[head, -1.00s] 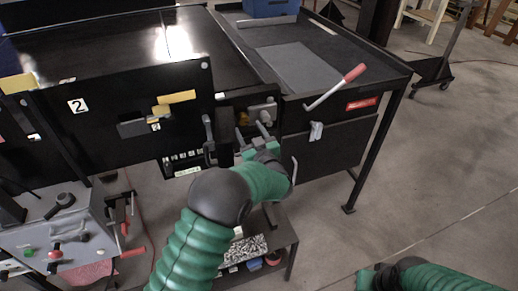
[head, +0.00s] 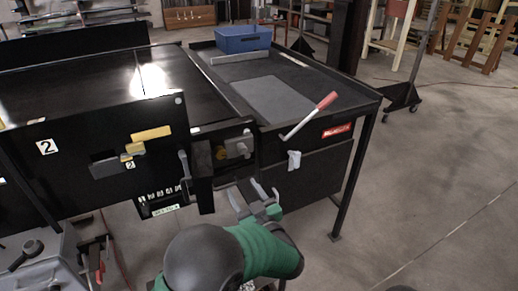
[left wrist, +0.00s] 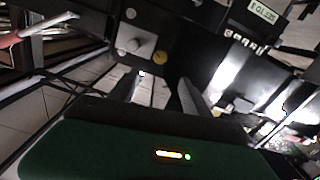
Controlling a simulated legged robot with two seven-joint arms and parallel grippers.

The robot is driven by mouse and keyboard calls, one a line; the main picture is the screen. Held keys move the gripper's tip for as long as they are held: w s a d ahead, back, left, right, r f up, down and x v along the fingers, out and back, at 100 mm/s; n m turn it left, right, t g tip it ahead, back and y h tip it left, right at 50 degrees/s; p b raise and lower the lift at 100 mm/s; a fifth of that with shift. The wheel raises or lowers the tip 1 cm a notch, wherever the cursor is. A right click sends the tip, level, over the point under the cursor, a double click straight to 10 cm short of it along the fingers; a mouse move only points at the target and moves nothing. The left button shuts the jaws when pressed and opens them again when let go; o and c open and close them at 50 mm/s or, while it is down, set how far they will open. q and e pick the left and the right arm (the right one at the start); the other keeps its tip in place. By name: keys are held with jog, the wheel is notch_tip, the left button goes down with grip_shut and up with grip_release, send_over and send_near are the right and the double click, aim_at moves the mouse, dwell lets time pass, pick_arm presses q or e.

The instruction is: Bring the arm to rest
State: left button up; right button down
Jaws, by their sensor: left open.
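My left arm (head: 265,250) comes in from the bottom of the head view, green with a dark round joint. My left gripper (head: 249,196) is open and empty, just below and in front of the black housing (head: 200,165) with the grey and yellow fittings. Its two fingers point up toward the bench and look apart from the housing. In the left wrist view the open fingers (left wrist: 162,92) stand apart with nothing between them. A grey knob (left wrist: 142,44) and a yellow knob (left wrist: 159,57) are beyond them. My right gripper does not show.
A black bench (head: 330,84) carries a blue bin (head: 243,39), a flat grey plate (head: 275,98) and a red-handled lever (head: 310,115). A panel marked 2 (head: 75,165) is at left. A grey control box (head: 40,265) stands lower left. The floor (head: 440,190) at right is open.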

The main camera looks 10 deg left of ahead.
pick_arm(q)
jog(key=s+a+f+m+g+h, duration=0.2)
jog(key=s+f+g+h, duration=0.1)
jog(key=s, duration=0.5)
jog(key=s+a+f+m+g+h, duration=0.2)
jog(key=s+f+g, duration=0.3)
jog(key=s, duration=0.4)
jog(key=s+a+f+m+g+h, duration=0.3)
jog(key=s+f+m+g+h, duration=0.1)
jog(key=s, duration=0.5)
jog(key=shift+s+f+h, duration=0.2)
jog(key=shift+f+h, duration=0.3)
jog(key=shift+f, duration=0.15)
jog(key=shift+a, duration=0.25)
jog(key=shift+d, duration=0.15)
